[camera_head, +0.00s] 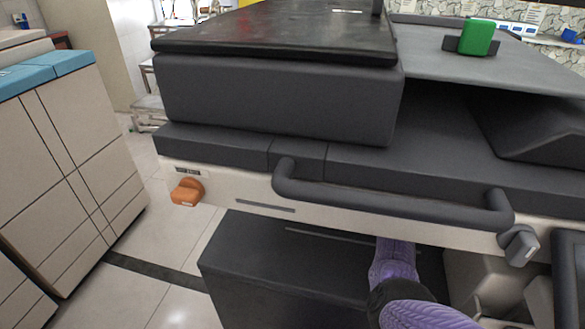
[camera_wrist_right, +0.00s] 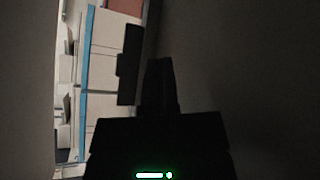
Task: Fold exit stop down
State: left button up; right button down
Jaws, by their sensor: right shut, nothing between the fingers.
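My right arm (camera_head: 396,262), purple, rises from the bottom of the head view and goes under the copier's front edge, where its gripper is hidden. In the right wrist view my right gripper (camera_wrist_right: 160,66) is dark, with its fingers together and nothing visible between them. A dark stepped plate (camera_wrist_right: 130,65) stands just left of the fingertips in that view; I cannot tell whether it is the exit stop or whether it touches the gripper. The copier (camera_head: 280,100) fills the head view. My left gripper is not in view.
A dark bar handle (camera_head: 390,198) crosses the copier front, with an orange knob (camera_head: 187,191) to its left and a grey latch (camera_head: 519,246) at right. A green block (camera_head: 477,37) stands on top. A beige cabinet (camera_head: 60,150) is at left, with open floor between.

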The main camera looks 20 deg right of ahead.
jog(key=shift+a, duration=0.1)
jog(key=w+a, duration=0.1)
jog(key=a, duration=0.1)
jog(key=w+a+b, duration=0.1)
jog(key=w+a, duration=0.1)
jog(key=w+a+b, duration=0.1)
jog(key=a, duration=0.1)
jog(key=shift+w, duration=0.3)
jog(key=shift+w+a, duration=0.35)
jog(key=shift+a, duration=0.1)
jog(key=shift+a, duration=0.1)
dwell(1.6)
jog(key=shift+w+a, duration=0.25)
jog(key=shift+w+a+b, duration=0.4)
jog(key=shift+w+a, duration=0.2)
jog(key=shift+a, duration=0.25)
jog(key=shift+w+a+b, duration=0.4)
jog(key=shift+w+a, duration=0.2)
jog(key=shift+a, duration=0.2)
dwell(2.4)
